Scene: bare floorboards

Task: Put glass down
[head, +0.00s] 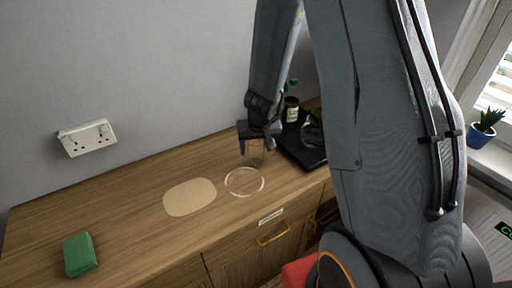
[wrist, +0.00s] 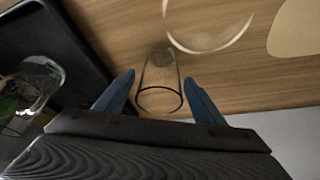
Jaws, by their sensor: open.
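A clear glass (wrist: 160,85) stands between the two blue fingers of my gripper (wrist: 159,76) in the wrist view, its dark-edged rim towards the camera. The fingers are apart, with a gap on each side of the glass. In the head view the glass (head: 256,159) shows faintly under my gripper (head: 259,147), at the wooden counter, partly hidden by the fingers. A pale ring (head: 244,182) lies on the counter just in front of the glass. The ring also shows in the wrist view (wrist: 210,47); the glass base looks beside it, not inside it.
A black tray (head: 291,151) right of my gripper holds a dark bottle (head: 291,110) and another glass (wrist: 36,86). A tan oval mat (head: 190,197) lies left of the ring. A green sponge (head: 80,255) is at far left. The counter between mat and sponge is clear.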

